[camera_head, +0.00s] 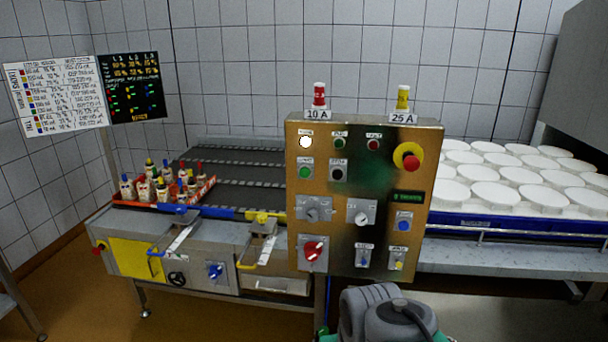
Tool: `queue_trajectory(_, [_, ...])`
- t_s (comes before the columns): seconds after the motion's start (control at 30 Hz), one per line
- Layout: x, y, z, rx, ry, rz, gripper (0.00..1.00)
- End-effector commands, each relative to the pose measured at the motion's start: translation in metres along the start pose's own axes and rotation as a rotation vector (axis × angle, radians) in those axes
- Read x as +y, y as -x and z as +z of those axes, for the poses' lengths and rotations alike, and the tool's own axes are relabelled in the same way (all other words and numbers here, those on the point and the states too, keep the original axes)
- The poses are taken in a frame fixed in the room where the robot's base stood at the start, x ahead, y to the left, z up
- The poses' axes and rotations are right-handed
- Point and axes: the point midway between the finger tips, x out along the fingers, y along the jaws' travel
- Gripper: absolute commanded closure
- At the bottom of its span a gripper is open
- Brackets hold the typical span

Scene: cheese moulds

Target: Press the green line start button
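A brass-coloured control panel (385,240) stands upright in the middle of the view. A bright green round button (305,173) sits on its left side, under a small white label too small to read. A darker green round fitting (339,144) is higher up, beside a dark red one (373,145). I cannot read which is labelled line start. A black round button (338,174) is right of the bright green one. Grey rounded parts of my arm show at the bottom centre, below the panel. My gripper's fingers are not visible.
A red mushroom button (408,156) on yellow, a lit white lamp (306,142), a red rotary switch (313,251) and a blue button (404,222) share the panel. White round moulds (493,194) stand right; a dark conveyor (245,178) lies left. The panel's front looks unobstructed.

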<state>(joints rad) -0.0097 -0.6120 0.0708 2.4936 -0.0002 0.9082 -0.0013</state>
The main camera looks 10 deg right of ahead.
Motion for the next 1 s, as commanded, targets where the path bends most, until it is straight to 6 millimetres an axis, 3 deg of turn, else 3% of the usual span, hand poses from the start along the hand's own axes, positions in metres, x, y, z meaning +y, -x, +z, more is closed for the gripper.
queue_trajectory(0.2, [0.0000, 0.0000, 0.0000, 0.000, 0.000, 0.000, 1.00])
queue_trajectory(1.0, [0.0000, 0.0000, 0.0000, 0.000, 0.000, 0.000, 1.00])
